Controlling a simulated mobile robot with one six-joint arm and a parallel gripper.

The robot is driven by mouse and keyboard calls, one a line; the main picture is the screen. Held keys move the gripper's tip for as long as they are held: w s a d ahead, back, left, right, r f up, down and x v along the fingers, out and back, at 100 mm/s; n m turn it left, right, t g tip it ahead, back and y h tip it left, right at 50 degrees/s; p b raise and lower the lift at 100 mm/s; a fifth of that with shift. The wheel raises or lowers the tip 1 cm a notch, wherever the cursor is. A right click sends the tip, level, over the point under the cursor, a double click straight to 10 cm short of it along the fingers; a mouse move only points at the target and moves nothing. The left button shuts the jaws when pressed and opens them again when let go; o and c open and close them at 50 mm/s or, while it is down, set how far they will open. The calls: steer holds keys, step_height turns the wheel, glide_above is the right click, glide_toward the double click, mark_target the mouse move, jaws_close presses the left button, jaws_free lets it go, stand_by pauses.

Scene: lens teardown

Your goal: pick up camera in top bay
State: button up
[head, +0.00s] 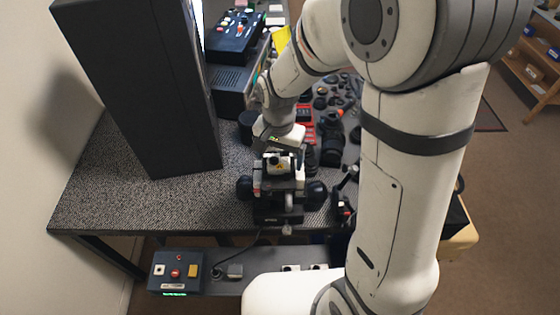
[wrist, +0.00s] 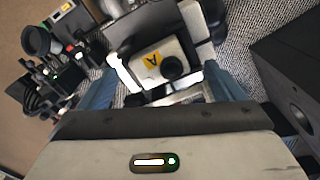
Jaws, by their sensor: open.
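The camera (wrist: 143,66), a pale boxy body with a dark round lens and a yellow label marked "A", shows in the wrist view between my gripper's blue fingers. In the head view the camera (head: 279,163) sits in the upper part of a dark stand (head: 278,214) with black round parts on both sides. My gripper (wrist: 160,85) is open, with one finger on each side of the camera. I cannot tell whether the fingers touch it. In the head view my gripper (head: 279,170) is just above the stand, and its fingertips are partly hidden.
A tall black cabinet (head: 145,90) stands on the speckled table (head: 110,195) at left. Several lenses and small parts (head: 335,110) lie behind and right of the stand. A control box (head: 176,270) with buttons is on a lower shelf in front. Bare tabletop lies left of the stand.

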steer(key=shift+f, duration=0.3)
steer(key=shift+c, duration=0.4)
steer(key=c, duration=1)
steer(key=shift+r, duration=0.15)
